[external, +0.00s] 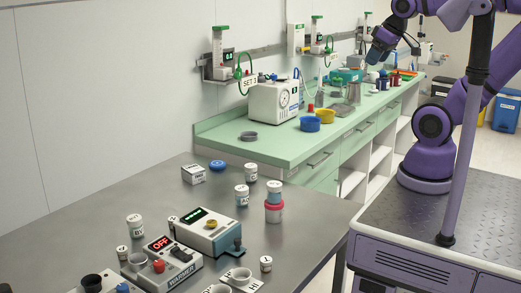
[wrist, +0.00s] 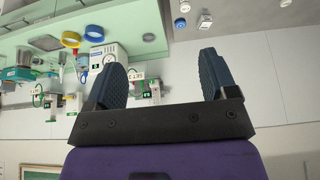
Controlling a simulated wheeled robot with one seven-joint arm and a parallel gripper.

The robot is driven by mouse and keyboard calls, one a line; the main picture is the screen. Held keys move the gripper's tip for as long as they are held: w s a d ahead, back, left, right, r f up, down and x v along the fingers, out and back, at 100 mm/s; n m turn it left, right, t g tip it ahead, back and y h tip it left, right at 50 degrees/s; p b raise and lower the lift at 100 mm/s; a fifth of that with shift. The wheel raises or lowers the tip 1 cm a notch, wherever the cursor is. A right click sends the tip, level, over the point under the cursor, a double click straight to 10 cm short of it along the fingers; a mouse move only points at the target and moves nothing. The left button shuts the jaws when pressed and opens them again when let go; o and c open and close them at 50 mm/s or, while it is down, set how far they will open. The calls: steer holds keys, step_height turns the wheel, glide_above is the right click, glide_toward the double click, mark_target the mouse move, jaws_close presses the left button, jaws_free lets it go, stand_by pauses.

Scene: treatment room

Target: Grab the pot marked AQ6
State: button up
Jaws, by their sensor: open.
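Several small white pots with dark lettering stand on the steel table in the external view. One is at the left (external: 135,226), one near the middle (external: 241,196), one behind it (external: 251,172), and one with a blue-grey lid (external: 274,191) sits on a pink-lidded pot (external: 274,212). The lettering is too small to tell which is AQ6. My gripper (external: 378,55) is raised over the far green counter, well away from these pots. In the wrist view my gripper (wrist: 162,78) is open, with nothing between its fingers.
The steel table (external: 80,215) also holds a warmer marked OFF (external: 175,270), a device with a green display (external: 209,232), a small white box (external: 193,174) and a blue lid (external: 217,165).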

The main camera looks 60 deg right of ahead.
steer(key=w+a+f+m+g+y, duration=0.5)
steer(key=w+a+f+m+y, duration=0.55)
steer(key=w+a+f, duration=0.55)
steer(key=w+a+f+m+t+y, duration=0.25)
steer(key=w+f+m, duration=0.55)
steer(key=f, duration=0.4)
steer(key=m+t+h, duration=0.1)
steer(key=m+t, duration=0.4)
steer(key=m, duration=0.1)
glide_toward(247, 187)
steer(key=shift+w+a+r+g, duration=0.2)
steer(key=shift+w+a, duration=0.25)
steer(key=shift+a, duration=0.3)
steer(key=shift+f+h, duration=0.3)
steer(key=x, duration=1)
steer(key=shift+w+a+f, duration=0.1)
steer(key=shift+w+a, duration=0.1)
steer(key=shift+w, duration=0.05)
steer(key=c, duration=1)
